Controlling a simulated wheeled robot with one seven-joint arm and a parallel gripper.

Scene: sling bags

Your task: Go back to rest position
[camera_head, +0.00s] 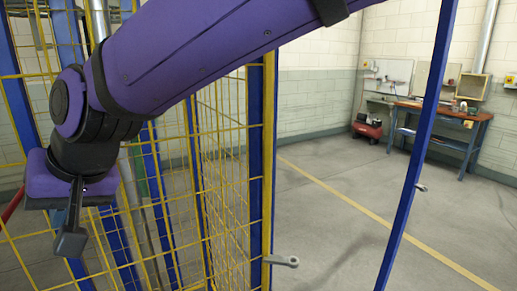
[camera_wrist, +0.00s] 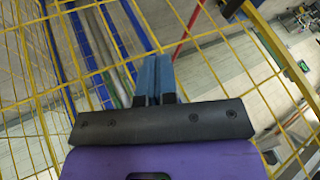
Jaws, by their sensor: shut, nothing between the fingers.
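My gripper (camera_head: 70,241) hangs at the lower left of the head view, at the end of my bent purple arm, with its fingers pointing down. In the wrist view my gripper (camera_wrist: 155,62) shows its two blue-grey fingers side by side, shut with nothing between them. It is in front of a yellow wire mesh fence (camera_head: 225,130). I cannot tell from these views whether the fingers touch the mesh. No sling bag shows in either view.
A yellow-and-blue post (camera_head: 262,170) with a grey handle (camera_head: 283,261) stands right of my arm. A slanting blue post (camera_head: 420,140) stands farther right. A workbench (camera_head: 440,113) and a red machine (camera_head: 367,127) are by the far wall. Open grey floor (camera_head: 340,215) lies between.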

